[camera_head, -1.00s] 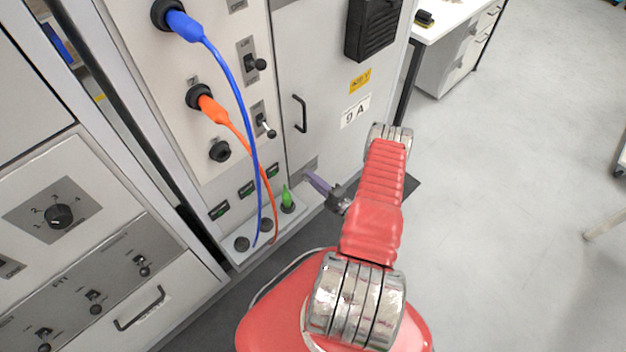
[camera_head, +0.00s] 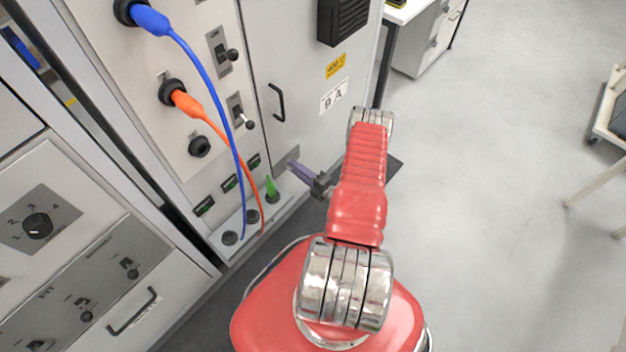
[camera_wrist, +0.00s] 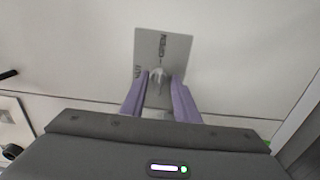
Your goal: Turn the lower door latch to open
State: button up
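The lower door latch (camera_wrist: 158,74) is a small light knob on a grey lettered plate (camera_wrist: 177,45), seen in the wrist view. My gripper (camera_wrist: 159,80) has its two purple fingers apart, one on each side of the latch, with gaps between. I cannot tell whether either finger touches it. In the head view the purple fingers of my gripper (camera_head: 293,167) reach the plate (camera_head: 285,154) low on the cabinet door (camera_head: 305,115); the latch itself is hidden there.
A door handle (camera_head: 277,102) stands above the plate. Open floor (camera_head: 480,200) lies to the right.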

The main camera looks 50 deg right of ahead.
jog(key=s, duration=1.3)
jog(key=shift+d, duration=0.15)
jog(key=shift+s, duration=0.1)
jog(key=shift+f, duration=0.1)
dwell(0.3)
